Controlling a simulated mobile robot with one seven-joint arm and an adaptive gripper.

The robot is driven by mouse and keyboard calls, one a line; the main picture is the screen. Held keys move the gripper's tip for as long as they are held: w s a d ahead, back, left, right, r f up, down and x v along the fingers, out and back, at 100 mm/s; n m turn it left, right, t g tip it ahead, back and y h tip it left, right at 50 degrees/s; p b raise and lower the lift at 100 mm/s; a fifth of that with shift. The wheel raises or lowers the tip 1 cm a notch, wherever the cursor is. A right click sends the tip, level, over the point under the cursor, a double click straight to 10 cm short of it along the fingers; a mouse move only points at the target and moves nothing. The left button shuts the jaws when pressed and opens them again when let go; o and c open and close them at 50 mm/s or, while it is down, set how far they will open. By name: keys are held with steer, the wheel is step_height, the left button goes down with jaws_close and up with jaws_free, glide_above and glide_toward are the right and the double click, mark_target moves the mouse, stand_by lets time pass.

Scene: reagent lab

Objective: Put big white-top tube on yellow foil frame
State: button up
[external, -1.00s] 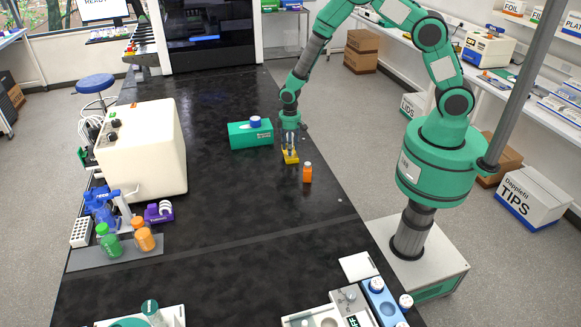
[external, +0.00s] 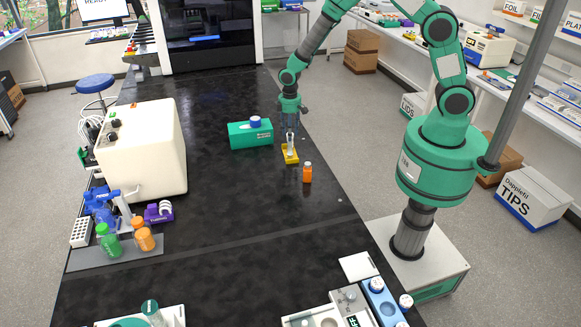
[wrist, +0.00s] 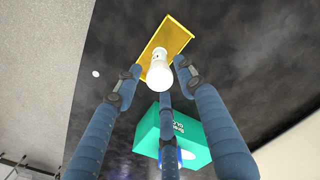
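The white-top tube (external: 290,143) stands upright on the yellow foil frame (external: 290,155) on the black bench. In the wrist view the tube's white cap (wrist: 159,75) faces the camera, with the yellow frame (wrist: 176,35) beneath it. My gripper (external: 289,125) is above the tube in the external view. In the wrist view its blue-grey fingers (wrist: 158,82) are spread around the cap, with gaps on both sides. It is open and holds nothing.
A green box (external: 250,133) with a blue-and-white item on top (external: 255,121) stands just left of the frame. An orange bottle (external: 307,172) stands close in front at the right.

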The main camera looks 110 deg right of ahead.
steer(key=shift+r, duration=2)
steer(key=shift+w+a+r, duration=0.1)
steer(key=shift+a+r, duration=0.1)
steer(key=shift+r, duration=0.15)
steer(key=s+a+r+n+t, duration=0.1)
steer(key=s+a+r, duration=0.1)
steer(key=a+r, duration=1)
steer(key=s+a+r+n+t, duration=0.1)
steer(key=s+a+r+t, duration=0.15)
steer(key=a+r, duration=0.9)
steer(key=s+a+r+t, duration=0.1)
steer(key=s+a+r, duration=0.5)
steer(key=s, duration=0.4)
steer(key=s+a+r+n+t, duration=0.1)
steer(key=s+a+r, duration=0.5)
steer(key=s+r, duration=0.2)
steer(key=shift+s+r+n, duration=0.25)
steer(key=shift+s+n, duration=0.05)
steer(key=shift+s, duration=0.9)
steer(key=shift+a+f, duration=0.1)
